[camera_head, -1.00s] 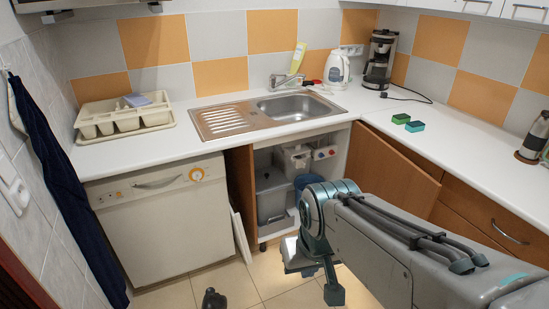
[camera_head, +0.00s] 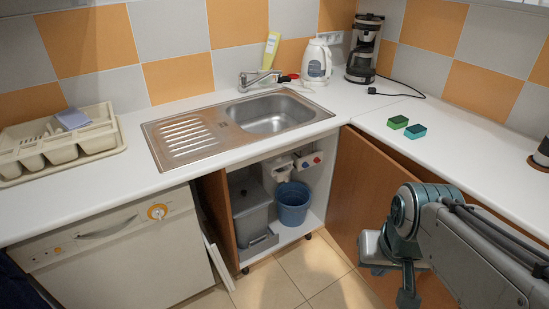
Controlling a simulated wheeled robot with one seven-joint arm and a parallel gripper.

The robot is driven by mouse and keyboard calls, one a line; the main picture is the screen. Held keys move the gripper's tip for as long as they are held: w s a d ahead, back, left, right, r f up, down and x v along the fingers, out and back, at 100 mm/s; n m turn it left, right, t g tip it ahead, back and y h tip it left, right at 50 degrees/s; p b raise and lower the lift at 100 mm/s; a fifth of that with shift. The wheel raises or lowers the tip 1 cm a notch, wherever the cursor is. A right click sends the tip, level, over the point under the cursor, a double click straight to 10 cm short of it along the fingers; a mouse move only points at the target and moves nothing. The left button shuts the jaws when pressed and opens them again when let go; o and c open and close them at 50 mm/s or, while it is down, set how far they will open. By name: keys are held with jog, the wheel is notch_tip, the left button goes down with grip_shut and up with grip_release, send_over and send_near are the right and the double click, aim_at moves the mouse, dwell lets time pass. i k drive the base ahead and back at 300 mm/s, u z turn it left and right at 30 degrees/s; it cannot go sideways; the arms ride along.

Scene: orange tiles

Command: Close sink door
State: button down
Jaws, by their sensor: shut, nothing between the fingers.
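The sink cabinet (camera_head: 311,225) under the steel sink (camera_head: 268,113) stands open, with its inside in plain view. A brown wooden door (camera_head: 366,187) stands swung out at the right side of the opening. My arm covers the lower right part of this door. My gripper (camera_head: 380,268) is low at the right, in front of the door in the picture. It is shut and empty; its fingertips are hard to make out, and I cannot tell whether it touches the door.
Inside the cabinet are a blue bucket (camera_head: 292,207) and a grey bin (camera_head: 250,213). A brown panel (camera_head: 218,205) and a thin white panel (camera_head: 217,262) stand at the opening's left, beside the dishwasher (camera_head: 125,250). The tiled floor (camera_head: 285,281) before the cabinet is clear.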

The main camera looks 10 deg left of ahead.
aim_at(365, 181)
jog(key=u, duration=0.25)
jog(key=i, duration=0.9)
jog(key=u, duration=0.55)
